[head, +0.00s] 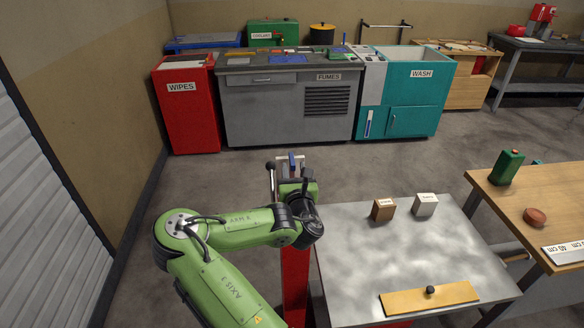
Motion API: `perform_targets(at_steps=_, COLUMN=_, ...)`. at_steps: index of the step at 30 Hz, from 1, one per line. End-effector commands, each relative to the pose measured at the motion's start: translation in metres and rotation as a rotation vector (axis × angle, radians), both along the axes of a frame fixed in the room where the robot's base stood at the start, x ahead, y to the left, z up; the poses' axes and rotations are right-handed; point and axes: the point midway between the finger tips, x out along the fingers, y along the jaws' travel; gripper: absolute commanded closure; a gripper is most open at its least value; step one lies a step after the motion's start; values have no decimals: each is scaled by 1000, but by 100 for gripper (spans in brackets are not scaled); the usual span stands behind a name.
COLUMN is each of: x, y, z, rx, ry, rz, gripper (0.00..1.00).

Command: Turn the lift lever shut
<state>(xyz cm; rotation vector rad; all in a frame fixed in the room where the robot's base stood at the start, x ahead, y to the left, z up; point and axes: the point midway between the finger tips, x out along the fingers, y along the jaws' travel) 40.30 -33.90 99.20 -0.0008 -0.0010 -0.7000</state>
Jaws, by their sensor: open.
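A lever with a black ball knob (270,167) stands upright just left of the head of a red post (295,285); I take it to be the lift lever. Its thin rod runs down behind my arm, so its lower end is hidden. A small blue part (292,160) sits on a pale plate at the top of the post. My gripper (306,187) is open, over the post and just right of the lever. My wrist hides most of the fingers, and I cannot tell whether they touch anything.
A wooden bench (535,215) stands at far right. Cabinets line the back. The floor (215,180) at left is clear.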

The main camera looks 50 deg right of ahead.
Motion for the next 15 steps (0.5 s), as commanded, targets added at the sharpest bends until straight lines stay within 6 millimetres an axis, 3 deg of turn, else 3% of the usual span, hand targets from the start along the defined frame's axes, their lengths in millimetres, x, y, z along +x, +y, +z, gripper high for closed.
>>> perform_targets(at_steps=3, x=21, y=-17, z=-5, rx=-1, ry=-2, rz=3, gripper=60)
perform_targets(at_steps=7, x=36, y=-30, z=-4, rx=-1, ry=-1, rz=2, gripper=60)
perform_targets(at_steps=15, x=41, y=-35, z=-1, rx=1, ry=2, rz=0, gripper=60)
